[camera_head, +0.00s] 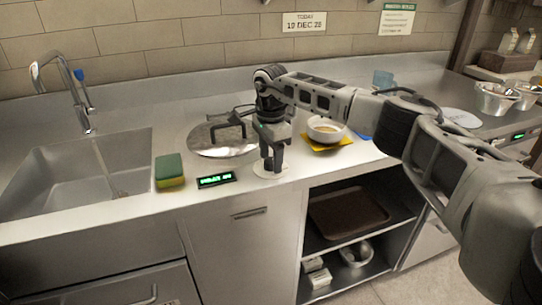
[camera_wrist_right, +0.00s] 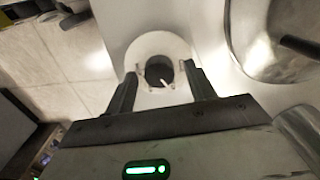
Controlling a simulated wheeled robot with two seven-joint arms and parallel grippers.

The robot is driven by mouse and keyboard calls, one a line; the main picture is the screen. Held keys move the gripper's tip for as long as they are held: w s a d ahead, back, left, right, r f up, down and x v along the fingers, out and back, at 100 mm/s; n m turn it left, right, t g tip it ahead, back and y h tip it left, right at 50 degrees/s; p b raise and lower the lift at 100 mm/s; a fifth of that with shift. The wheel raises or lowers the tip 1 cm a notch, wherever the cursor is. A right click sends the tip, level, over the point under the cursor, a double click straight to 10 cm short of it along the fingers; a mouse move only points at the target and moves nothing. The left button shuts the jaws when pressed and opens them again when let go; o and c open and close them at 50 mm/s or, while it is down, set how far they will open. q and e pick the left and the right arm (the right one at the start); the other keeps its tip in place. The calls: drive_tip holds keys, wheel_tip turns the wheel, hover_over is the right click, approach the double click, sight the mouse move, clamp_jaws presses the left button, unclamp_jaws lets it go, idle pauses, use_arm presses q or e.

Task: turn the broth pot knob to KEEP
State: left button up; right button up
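The dark round knob (camera_wrist_right: 159,70) with a pale pointer line sits on a white dial plate (camera_wrist_right: 150,42) in the right wrist view. In the head view the dial plate (camera_head: 262,182) is on the counter's front edge, and the knob is mostly hidden by my gripper. My right gripper (camera_head: 270,168) points straight down over it. In the wrist view its fingers (camera_wrist_right: 159,80) are apart, one on each side of the knob, with a gap visible. The pointer slants toward the lower right; the dial's marks are too small to read. The broth pot's lid (camera_head: 205,142) is behind. My left gripper is out of view.
A small display (camera_head: 216,180) with green text, too blurred to read, stands left of the dial. A green and yellow sponge (camera_head: 169,172) lies beside the sink (camera_head: 40,180). A white bowl (camera_head: 326,131) on a yellow cloth (camera_head: 318,146) is to the right.

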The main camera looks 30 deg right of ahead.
sight(271, 160)
wheel_tip(271, 160, up, 16)
drive_tip(key=shift+b, duration=0.45)
idle(0.6)
